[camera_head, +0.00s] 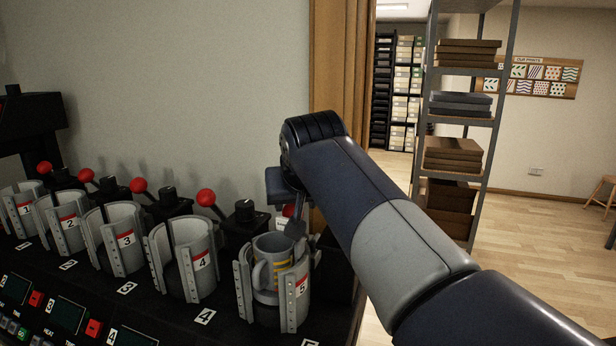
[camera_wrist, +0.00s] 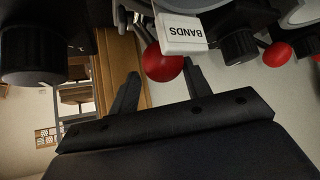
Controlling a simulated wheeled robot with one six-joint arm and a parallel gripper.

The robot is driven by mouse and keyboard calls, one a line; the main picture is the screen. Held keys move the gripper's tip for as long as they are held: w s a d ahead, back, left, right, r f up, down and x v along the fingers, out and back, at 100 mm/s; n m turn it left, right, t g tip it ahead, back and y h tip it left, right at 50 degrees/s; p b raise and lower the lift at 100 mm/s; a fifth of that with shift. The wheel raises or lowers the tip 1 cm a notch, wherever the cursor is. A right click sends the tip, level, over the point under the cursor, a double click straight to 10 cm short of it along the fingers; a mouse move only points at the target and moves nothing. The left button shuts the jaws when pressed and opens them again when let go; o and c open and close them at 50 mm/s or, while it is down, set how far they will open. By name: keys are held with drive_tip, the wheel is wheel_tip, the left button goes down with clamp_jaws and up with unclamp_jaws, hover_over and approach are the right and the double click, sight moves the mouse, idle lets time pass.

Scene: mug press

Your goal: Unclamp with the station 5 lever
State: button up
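The station 5 lever's red knob (camera_head: 289,210) shows in the head view behind the station 5 clamp, partly hidden by my gripper (camera_head: 294,222). In the wrist view the red knob (camera_wrist: 163,66) lies between the fingertips of my gripper (camera_wrist: 160,75), with a visible gap on the left finger's side. The fingers are apart and not closed on it. The station 5 clamp (camera_head: 243,290) has grey walls and a label 5. A grey mug (camera_head: 263,278) with yellowish bands stands inside it.
Stations 4 (camera_head: 203,262), 3 (camera_head: 125,240), 2 and 1 run leftward, each with a red-knobbed lever. A white box marked BANDS (camera_wrist: 182,33) is close beside the knob in the wrist view. A shelf rack (camera_head: 480,120) stands at right.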

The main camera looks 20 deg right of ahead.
drive_tip(key=shift+o, duration=0.7)
drive_tip(key=r+p, duration=0.2)
drive_tip(key=r, duration=0.1)
drive_tip(key=s+r+p, duration=0.1)
drive_tip(key=r+p, duration=0.2)
drive_tip(key=shift+s+r, duration=0.2)
drive_tip(key=shift+r, duration=0.05)
drive_tip(key=p+v, duration=0.3)
drive_tip(key=v, duration=0.3)
